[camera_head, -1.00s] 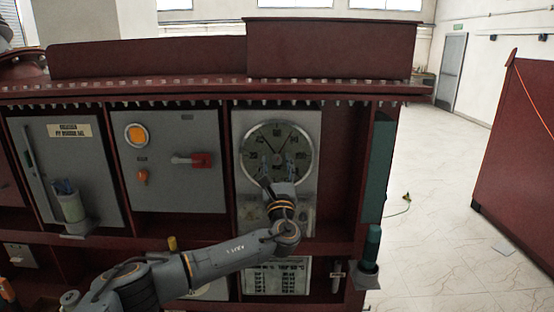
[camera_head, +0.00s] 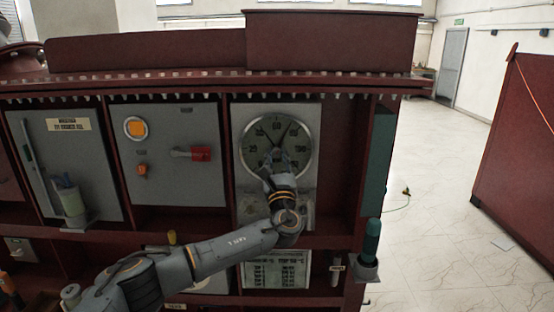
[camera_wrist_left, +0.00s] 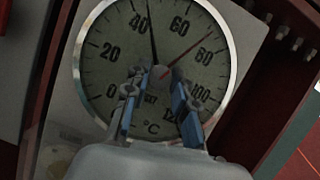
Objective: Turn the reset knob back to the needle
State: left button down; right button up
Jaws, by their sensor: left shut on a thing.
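In the left wrist view the dial (camera_wrist_left: 106,30) shows a black needle (camera_wrist_left: 153,42) between 40 and 60 and a red needle (camera_wrist_left: 192,48) near 80. My left gripper (camera_head: 278,160) is in front of the dial's centre, coming from below. In the left wrist view its blue-padded fingers (camera_wrist_left: 160,85) are on either side of the grey reset knob (camera_wrist_left: 160,73), shut on it. The fingers partly hide the knob and lower dial. My right gripper is not in view.
Left of the dial, a grey panel has a red-handled switch (camera_head: 200,153) and an orange lamp (camera_head: 136,128). A pen cup (camera_head: 72,200) is farther left. A dark green cylinder (camera_head: 372,242) stands at lower right. Floor to the right is mostly clear.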

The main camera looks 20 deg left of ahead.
pick_arm(q)
jog(key=n+g+y+b, duration=0.1)
jog(key=n+b, duration=0.1)
jog(key=n+y+b, duration=0.1)
jog(key=n+b, duration=0.1)
jog(key=n, duration=0.1)
jog(key=n+g+y+b, duration=0.1)
jog(key=n+b, duration=0.1)
jog(key=shift+d+f+n+g+b, duration=0.15)
jog(key=shift+f+n+g+b, duration=0.15)
jog(key=shift+n+b, duration=0.1)
jog(key=n+g+b, duration=0.1)
jog(key=n, duration=0.1)
jog(key=n+b, duration=0.1)
jog(key=n, duration=0.1)
jog(key=shift+r+g, duration=0.2)
jog(key=shift+g, duration=0.2)
jog(key=shift+r+n+g+b, duration=0.1)
jog(key=shift+n+g+b, duration=0.45)
jog(key=shift+n, duration=1.05)
jog(key=c, duration=1.1)
grip_release()
jog(key=shift+r, duration=0.1)
